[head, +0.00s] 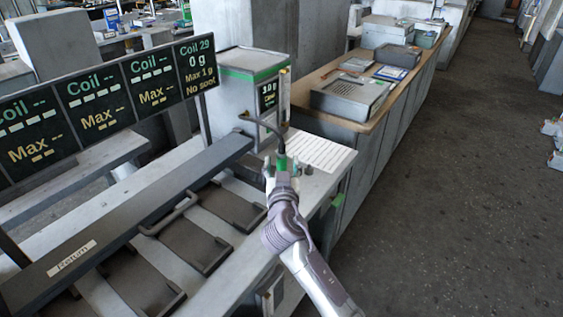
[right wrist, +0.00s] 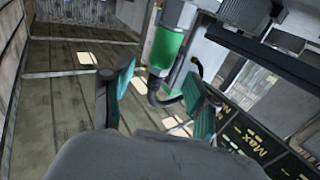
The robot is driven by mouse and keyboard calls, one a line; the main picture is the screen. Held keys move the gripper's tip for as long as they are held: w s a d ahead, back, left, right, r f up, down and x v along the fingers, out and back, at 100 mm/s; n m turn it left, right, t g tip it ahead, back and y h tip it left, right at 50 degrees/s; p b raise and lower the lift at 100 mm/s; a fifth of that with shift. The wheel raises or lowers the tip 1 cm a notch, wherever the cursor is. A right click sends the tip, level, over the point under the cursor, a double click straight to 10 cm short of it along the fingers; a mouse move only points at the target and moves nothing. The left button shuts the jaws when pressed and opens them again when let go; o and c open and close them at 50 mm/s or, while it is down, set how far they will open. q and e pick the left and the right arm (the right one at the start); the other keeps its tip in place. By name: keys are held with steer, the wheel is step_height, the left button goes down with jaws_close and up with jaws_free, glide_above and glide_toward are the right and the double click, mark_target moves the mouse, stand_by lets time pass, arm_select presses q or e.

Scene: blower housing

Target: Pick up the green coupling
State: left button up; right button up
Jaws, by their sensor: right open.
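The green coupling (head: 282,161) is upright at the near right corner of the bench in the head view, with a black hose running up from it to the grey box. In the right wrist view the green coupling (right wrist: 167,47) shows with a grey part at one end and the black hose curving at the other. My right gripper (head: 282,170) is at the coupling. In the wrist view its two teal-padded fingers (right wrist: 159,86) are apart, with the coupling just beyond and roughly between them. Whether a finger touches it, I cannot tell. My left gripper is not in view.
The grey box (head: 242,100) with a green band and small display stands behind the coupling. A white lined sheet (head: 318,150) lies to the right. A long dark bar marked Return (head: 130,225) and several dark trays fill the bench at left. Open floor lies right.

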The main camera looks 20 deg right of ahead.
mark_target(282, 159)
steer(key=x, duration=0.4)
steer(key=shift+f+p, duration=0.1)
steer(key=shift+p, duration=0.25)
jaws_close()
